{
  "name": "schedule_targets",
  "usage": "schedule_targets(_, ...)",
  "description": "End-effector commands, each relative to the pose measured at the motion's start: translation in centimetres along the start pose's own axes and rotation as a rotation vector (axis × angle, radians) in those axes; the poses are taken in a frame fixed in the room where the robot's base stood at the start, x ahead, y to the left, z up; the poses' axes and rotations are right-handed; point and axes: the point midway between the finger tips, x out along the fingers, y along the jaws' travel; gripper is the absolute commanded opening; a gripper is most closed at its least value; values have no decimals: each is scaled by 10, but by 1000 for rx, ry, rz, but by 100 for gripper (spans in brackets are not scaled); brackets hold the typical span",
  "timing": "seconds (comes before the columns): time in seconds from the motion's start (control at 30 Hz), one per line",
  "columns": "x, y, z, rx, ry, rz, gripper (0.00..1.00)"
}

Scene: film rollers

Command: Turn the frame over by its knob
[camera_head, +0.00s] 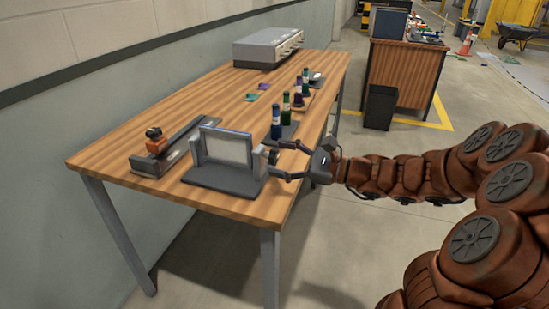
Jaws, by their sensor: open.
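A small dark knob (272,156) shows at the frame's right side. My gripper (276,159) reaches in from the right with its two fingers spread, one on the far side and one on the near side of the knob. I cannot tell whether either finger touches the knob.
A long grey fixture with an orange-brown part (155,142) lies left of the frame. Behind my gripper stand several coloured bottles (276,122). A grey box with knobs (268,47) sits at the table's far end. Bare wood (203,99) lies clear at middle left.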

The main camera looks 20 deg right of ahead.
Motion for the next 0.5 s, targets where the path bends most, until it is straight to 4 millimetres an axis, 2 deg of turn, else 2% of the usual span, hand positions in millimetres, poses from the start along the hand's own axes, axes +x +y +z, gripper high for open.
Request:
schedule_targets(0.2,17,0,0,0,1,1,70)
schedule_targets(0.5,20,0,0,0,2,0,70)
